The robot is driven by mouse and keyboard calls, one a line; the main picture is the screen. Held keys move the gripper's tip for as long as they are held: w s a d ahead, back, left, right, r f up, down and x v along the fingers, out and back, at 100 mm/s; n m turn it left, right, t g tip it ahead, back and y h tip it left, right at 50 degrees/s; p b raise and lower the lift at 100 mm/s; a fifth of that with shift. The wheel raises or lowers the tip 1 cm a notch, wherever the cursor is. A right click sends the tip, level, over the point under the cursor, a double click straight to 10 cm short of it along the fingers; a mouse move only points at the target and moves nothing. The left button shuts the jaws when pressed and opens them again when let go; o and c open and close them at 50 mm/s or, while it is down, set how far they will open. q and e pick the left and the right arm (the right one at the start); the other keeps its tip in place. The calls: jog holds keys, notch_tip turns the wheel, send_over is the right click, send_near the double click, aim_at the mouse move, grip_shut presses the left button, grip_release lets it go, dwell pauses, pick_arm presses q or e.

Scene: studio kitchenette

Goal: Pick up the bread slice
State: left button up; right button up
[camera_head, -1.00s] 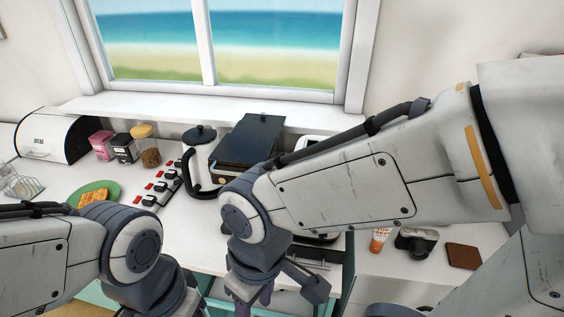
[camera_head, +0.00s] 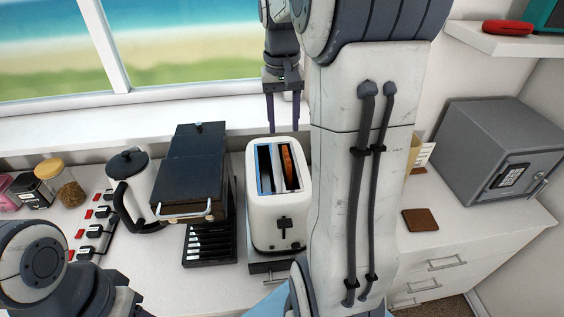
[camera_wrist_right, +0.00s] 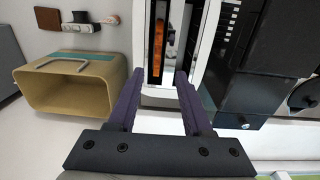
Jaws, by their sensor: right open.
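The bread slice (camera_head: 287,160) stands on edge in the right slot of the white toaster (camera_head: 273,212), with its brown top edge showing. The other slot looks dark and empty. In the right wrist view the slice (camera_wrist_right: 158,48) is a narrow orange-brown strip inside the slot. My right gripper (camera_head: 284,127) is open and empty, fingers pointing down, just behind and above the toaster's far end. In the wrist view its fingertips (camera_wrist_right: 159,78) are spread wider than the slot, apart from the slice. My left arm shows at the lower left, its fingers out of frame.
A black appliance (camera_head: 192,160) on a rack and a white kettle (camera_head: 140,190) stand left of the toaster. A grey safe (camera_head: 505,150) and a brown coaster (camera_head: 420,220) are to the right. The wrist view shows a tan bin (camera_wrist_right: 75,95).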

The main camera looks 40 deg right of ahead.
aim_at(287, 154)
jog(key=f, duration=0.2)
jog(key=f+p, duration=0.1)
jog(key=f, duration=0.2)
jog(key=s+f+p, duration=0.1)
jog(key=f, duration=0.2)
jog(key=shift+d, duration=0.15)
jog(key=shift+f, duration=0.3)
grip_shut()
dwell(0.9)
